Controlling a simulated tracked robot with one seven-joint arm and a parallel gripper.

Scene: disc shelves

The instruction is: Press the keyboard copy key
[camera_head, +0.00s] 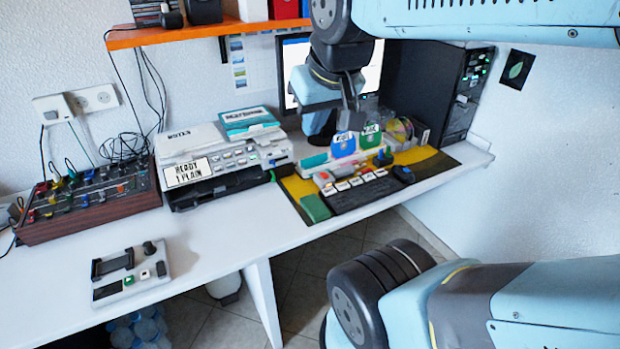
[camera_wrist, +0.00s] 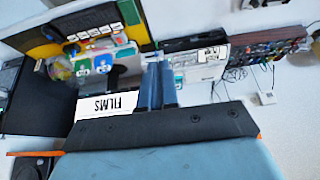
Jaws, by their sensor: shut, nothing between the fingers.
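The dark keyboard (camera_head: 368,194) lies on a yellow and black mat on the desk, with a row of white labelled keys (camera_head: 355,182) along its back. The labels are too small to read, so I cannot tell which key is copy. The keyboard also shows upside down at the top of the wrist view (camera_wrist: 92,16). My gripper (camera_head: 352,106) is shut and empty, pointing down above and behind the keyboard, in front of the monitor. In the wrist view its two fingers (camera_wrist: 160,82) lie together, apart from the keys.
Blue (camera_head: 343,144) and green (camera_head: 371,137) disc cases stand behind the keyboard. A printer (camera_head: 225,160) is to its left, a black mouse (camera_head: 403,174) to its right. A dark computer tower (camera_head: 440,90) stands at the back right. An orange shelf (camera_head: 205,33) hangs above.

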